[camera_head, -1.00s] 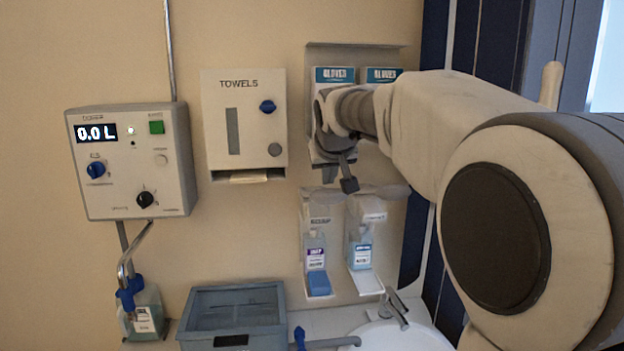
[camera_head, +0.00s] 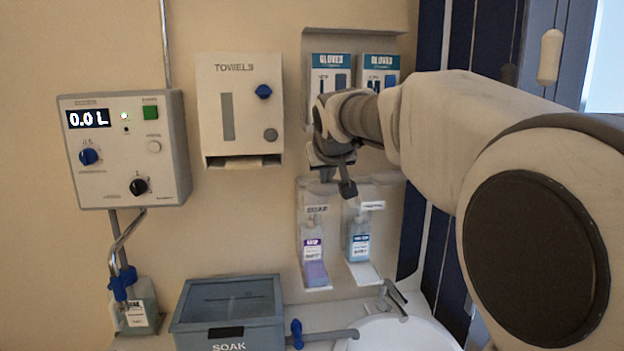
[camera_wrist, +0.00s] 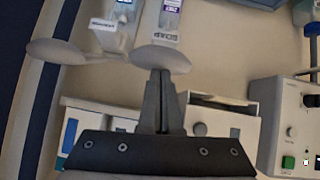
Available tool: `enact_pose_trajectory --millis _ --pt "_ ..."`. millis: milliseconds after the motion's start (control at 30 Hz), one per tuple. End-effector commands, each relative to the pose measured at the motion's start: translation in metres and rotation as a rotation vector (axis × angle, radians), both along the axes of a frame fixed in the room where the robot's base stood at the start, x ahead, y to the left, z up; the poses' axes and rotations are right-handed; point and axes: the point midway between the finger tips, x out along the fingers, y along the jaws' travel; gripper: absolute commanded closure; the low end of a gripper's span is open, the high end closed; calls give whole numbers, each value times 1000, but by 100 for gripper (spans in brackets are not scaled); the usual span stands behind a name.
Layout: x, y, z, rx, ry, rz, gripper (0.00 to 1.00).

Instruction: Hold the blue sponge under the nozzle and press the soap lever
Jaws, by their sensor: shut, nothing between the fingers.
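The blue sponge (camera_head: 316,274) sits on the small tray under the left dispenser, below its purple-labelled bottle (camera_head: 312,245). My gripper (camera_head: 347,188) is shut and empty, pointing down in front of the dispenser tops. In the wrist view, my gripper (camera_wrist: 160,74) overlaps the oval soap lever (camera_wrist: 160,60) beside the SOAP label. I cannot tell whether they touch. The arm hides part of the lever in the head view. The nozzle is too small to make out. The sponge does not clearly show in the wrist view.
A second dispenser (camera_head: 359,242) is right of the soap, its oval lever (camera_wrist: 55,51) close by. Glove boxes (camera_head: 331,75) hang behind my wrist. A towel box (camera_head: 240,110) and control panel (camera_head: 124,148) are left. A soak bin (camera_head: 228,318) and sink (camera_head: 405,335) lie below.

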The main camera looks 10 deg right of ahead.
Motion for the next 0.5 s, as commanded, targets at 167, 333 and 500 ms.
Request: enact_pose_trajectory --millis 167,333,500 --pt "-4 0 -18 -1 -37 1 100" --pt "-7 0 -28 0 -71 1 100" --pt "-9 0 -38 0 -104 0 100"
